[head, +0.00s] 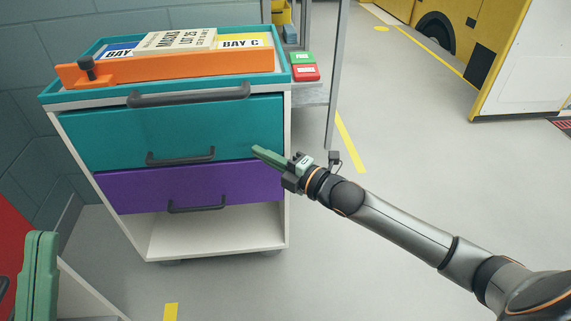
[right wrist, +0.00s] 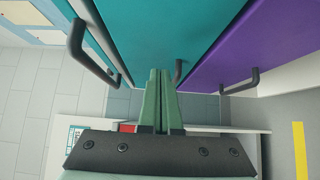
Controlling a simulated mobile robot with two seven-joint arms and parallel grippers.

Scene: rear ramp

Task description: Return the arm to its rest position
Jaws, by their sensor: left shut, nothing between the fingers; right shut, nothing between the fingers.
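My right arm (head: 400,228) reaches in from the lower right in the head view. Its gripper (head: 257,151) is shut and empty, with green fingers pointing left in front of the teal drawer (head: 120,133). The fingertips are to the right of that drawer's dark handle (head: 180,157) and look apart from it. In the right wrist view the right gripper's fingers (right wrist: 157,75) lie side by side, with drawer handles on both sides. My left gripper (head: 40,245) shows at the lower left edge of the head view, shut; most of its arm is out of view.
A white cart (head: 160,242) holds the teal drawer and a purple drawer (head: 240,183), both looking closed. Its top carries an orange bar (head: 150,68) and labelled cards. Green and red boxes (head: 305,72) sit on a side shelf. A red panel (head: 12,235) stands at left. Floor right of the cart is clear.

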